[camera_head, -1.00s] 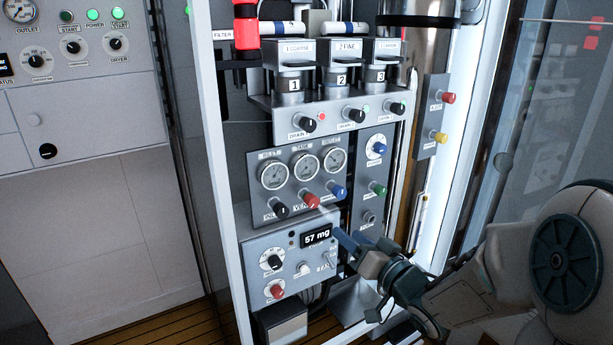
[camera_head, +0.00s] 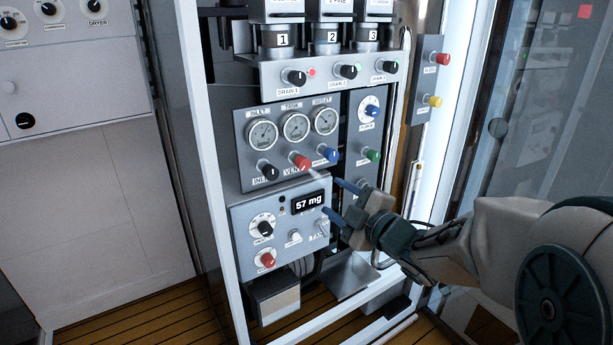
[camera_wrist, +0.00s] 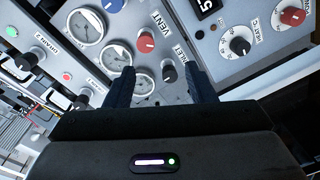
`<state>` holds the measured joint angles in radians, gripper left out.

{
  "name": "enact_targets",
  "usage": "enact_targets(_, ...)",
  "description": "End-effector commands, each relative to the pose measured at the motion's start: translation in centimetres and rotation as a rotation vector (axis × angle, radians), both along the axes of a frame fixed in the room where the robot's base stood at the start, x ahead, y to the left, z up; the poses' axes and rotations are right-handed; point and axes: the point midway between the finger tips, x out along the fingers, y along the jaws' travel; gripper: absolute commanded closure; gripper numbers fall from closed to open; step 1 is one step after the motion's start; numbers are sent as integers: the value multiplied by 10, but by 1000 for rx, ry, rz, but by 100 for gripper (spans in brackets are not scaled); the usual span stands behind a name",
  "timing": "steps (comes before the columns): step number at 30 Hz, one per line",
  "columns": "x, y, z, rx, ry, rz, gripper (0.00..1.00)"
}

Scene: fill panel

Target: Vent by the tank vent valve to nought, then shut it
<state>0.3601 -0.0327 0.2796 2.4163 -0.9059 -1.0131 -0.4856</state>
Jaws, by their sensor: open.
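The red vent knob (camera_head: 300,161) sits in the middle of the lower row on the grey gauge panel (camera_head: 244,150). It also shows in the wrist view (camera_wrist: 146,42), labelled VENT. The tank gauge (camera_head: 295,127) is above it; its reading is too small to tell. My gripper (camera_head: 337,198) is open and empty, in front of and below right of the red knob, apart from it. In the wrist view the fingers (camera_wrist: 160,70) stand either side of the black inlet knob (camera_wrist: 169,73), with the red knob just beyond the tips.
The black inlet knob (camera_head: 266,171) and blue outlet knob (camera_head: 329,154) flank the vent knob closely. Drain knobs (camera_head: 347,72) are above. A green knob (camera_head: 373,155) is to the right. A white frame post (camera_head: 215,160) stands left.

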Motion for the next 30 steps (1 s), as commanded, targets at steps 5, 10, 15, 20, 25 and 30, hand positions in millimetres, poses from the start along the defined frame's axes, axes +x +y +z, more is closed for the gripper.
enact_targets(5, 0, 3, -2, -347, -261, 11, 50)
enact_targets(10, -1, 2, 1, -681, -511, 16, 50)
enact_targets(15, -3, 1, 6, -1011, -759, 16, 50)
enact_targets(20, -6, -2, 12, -1312, -977, 10, 50)
enact_targets(25, -9, -6, 18, -1553, -1145, 3, 50)
enact_targets(30, -10, -8, 23, -1665, -1220, -2, 50)
